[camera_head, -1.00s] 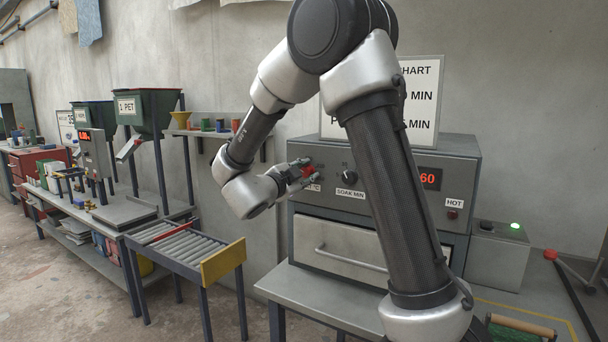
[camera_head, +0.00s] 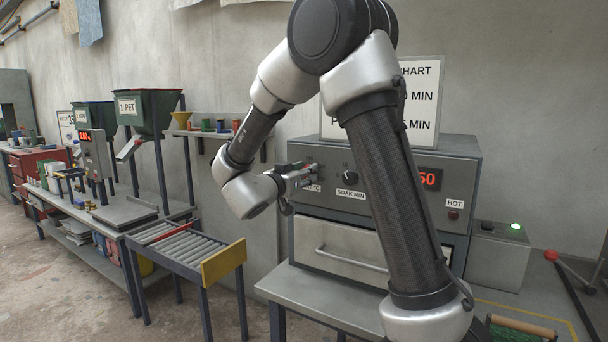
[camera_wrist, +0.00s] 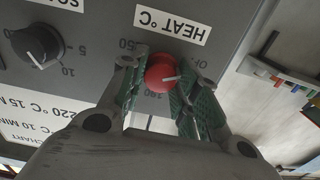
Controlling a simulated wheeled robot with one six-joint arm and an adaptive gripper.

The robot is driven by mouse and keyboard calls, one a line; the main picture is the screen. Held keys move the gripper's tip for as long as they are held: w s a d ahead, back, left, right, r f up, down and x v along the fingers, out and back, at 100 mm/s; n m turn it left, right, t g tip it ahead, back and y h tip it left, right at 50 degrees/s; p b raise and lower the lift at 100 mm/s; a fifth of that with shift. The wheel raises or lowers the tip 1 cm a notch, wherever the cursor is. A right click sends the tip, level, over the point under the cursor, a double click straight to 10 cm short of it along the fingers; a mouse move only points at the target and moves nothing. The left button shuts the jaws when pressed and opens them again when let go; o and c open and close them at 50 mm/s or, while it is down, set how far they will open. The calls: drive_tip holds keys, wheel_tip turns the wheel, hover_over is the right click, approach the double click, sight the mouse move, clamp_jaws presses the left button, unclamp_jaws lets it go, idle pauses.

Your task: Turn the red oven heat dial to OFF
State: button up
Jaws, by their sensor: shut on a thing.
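The red heat dial (camera_wrist: 162,73) is a round knob on the oven's grey front panel, below the "HEAT °C" label in the upside-down wrist view. Its white pointer line points right, toward the right finger; a partly hidden "OF" marking shows just beyond, at upper right. My gripper (camera_wrist: 160,68) is shut on the dial, with one green-padded finger on each side. In the head view my gripper (camera_head: 298,176) is at the left of the oven panel (camera_head: 322,160), and hides the dial.
A black soak dial (camera_wrist: 38,46) sits beside the heat dial. The oven display (camera_head: 428,178) reads about 50 behind my arm. A HOT lamp (camera_head: 453,215) and the oven door handle (camera_head: 345,259) are on the front. A roller conveyor (camera_head: 188,250) stands to the left.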

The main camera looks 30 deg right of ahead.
drive_tip(key=shift+f+n, duration=0.1)
drive_tip(key=shift+n, duration=0.4)
drive_tip(key=o, duration=1)
drive_tip(key=shift+a, duration=0.1)
drive_tip(key=v, duration=1.2)
